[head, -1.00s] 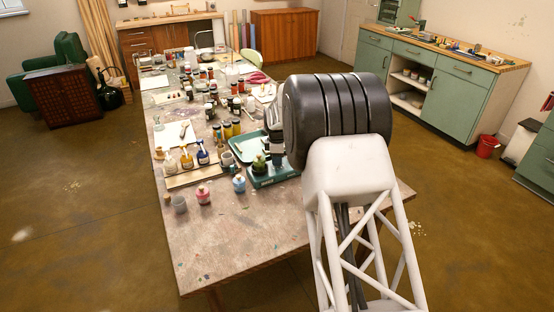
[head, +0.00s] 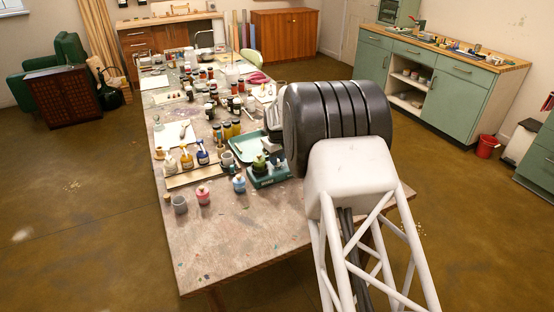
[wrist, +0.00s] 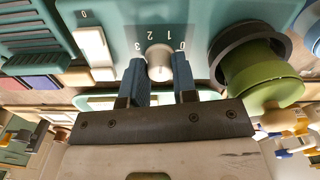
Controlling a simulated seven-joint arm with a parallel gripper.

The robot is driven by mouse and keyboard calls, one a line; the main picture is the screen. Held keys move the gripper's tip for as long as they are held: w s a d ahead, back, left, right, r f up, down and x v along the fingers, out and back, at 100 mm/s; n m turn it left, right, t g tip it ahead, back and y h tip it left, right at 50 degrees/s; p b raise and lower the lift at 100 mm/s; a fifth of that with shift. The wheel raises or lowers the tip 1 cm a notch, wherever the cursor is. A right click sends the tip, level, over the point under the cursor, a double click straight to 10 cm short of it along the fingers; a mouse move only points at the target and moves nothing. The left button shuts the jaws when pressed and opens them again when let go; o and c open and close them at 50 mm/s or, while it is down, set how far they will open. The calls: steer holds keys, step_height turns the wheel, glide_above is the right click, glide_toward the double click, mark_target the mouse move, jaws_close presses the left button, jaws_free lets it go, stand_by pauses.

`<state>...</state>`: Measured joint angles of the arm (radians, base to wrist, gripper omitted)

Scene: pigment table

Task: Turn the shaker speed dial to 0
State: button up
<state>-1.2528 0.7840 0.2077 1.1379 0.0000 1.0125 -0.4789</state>
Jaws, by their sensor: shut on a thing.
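The shaker is a teal machine (head: 270,178) on the table, partly behind my arm in the head view. Its face (wrist: 120,25) fills the top of the wrist view. The speed dial (wrist: 160,55) is a small pale round knob with the marks 3, 2, 1 and 0 around it. My gripper (wrist: 159,66) is shut on the dial, one blue finger on each side. I cannot tell which mark the dial points to. A cream switch (wrist: 93,46) sits left of the dial, by another 0 mark. My gripper is hidden in the head view.
A green bottle (wrist: 258,75) stands in a dark round holder (wrist: 228,38) close to the right finger. Pink (head: 203,196) and blue (head: 239,185) jars and a grey cup (head: 180,205) stand left of the shaker. The front of the table (head: 235,235) is clear.

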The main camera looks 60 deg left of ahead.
steer(key=m, duration=0.5)
steer(key=shift+m, duration=0.3)
steer(key=m, duration=0.5)
stand_by(0.4)
steer(key=o, duration=0.9)
steer(key=shift+r, duration=3.9)
